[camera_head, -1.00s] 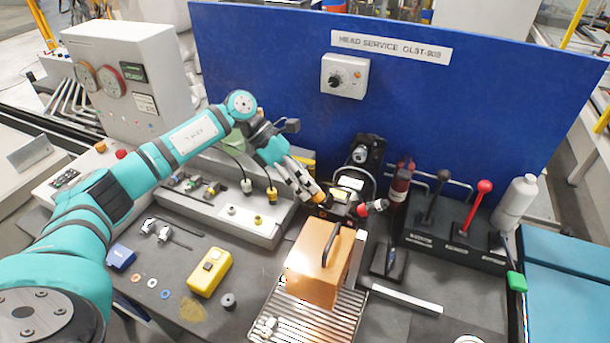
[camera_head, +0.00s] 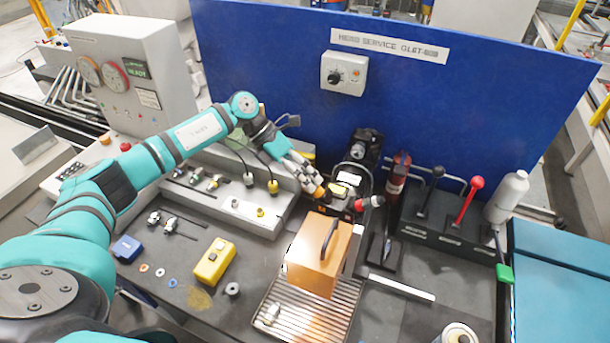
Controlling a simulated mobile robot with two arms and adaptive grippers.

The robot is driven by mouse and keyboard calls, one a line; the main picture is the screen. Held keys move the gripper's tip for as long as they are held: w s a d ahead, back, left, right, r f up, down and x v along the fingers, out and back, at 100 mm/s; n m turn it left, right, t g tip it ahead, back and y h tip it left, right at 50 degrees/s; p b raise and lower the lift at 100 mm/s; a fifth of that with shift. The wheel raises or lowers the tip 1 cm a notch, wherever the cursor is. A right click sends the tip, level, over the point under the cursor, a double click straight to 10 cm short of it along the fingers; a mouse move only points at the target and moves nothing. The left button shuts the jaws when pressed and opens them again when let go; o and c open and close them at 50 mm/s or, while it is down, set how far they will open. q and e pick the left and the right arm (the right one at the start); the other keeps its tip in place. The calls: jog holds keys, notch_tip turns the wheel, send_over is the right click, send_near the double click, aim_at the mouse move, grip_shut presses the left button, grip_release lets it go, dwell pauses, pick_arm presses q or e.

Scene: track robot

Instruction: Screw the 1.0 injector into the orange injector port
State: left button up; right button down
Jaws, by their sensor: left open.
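My left gripper (camera_head: 318,189) comes in from the left over the grey fixture block (camera_head: 215,213). Its jaws are open, beside a black device (camera_head: 347,186) with a lit yellowish face. A small orange-yellow spot shows at the fingertips; I cannot tell what it is. Injector-like metal fittings (camera_head: 196,178) lie along the block's back left, and two more (camera_head: 154,217) lie on the bench. Their size labels are unreadable, so I cannot tell which is 1.0. A yellow-orange fitting (camera_head: 260,212) sits on the block; I cannot tell whether it is the orange port. My right gripper is out of view.
An orange box with a black handle (camera_head: 316,258) stands on a slatted metal tray (camera_head: 300,312). A yellow box (camera_head: 213,262) and small rings lie on the bench. Levers (camera_head: 470,200) and a white bottle (camera_head: 507,197) stand at right. A blue panel (camera_head: 290,80) closes the back.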

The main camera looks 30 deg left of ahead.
pick_arm(q)
jog(key=n, duration=1.2)
jog(key=shift+c, duration=0.2)
dwell(0.4)
grip_shut()
dwell(0.3)
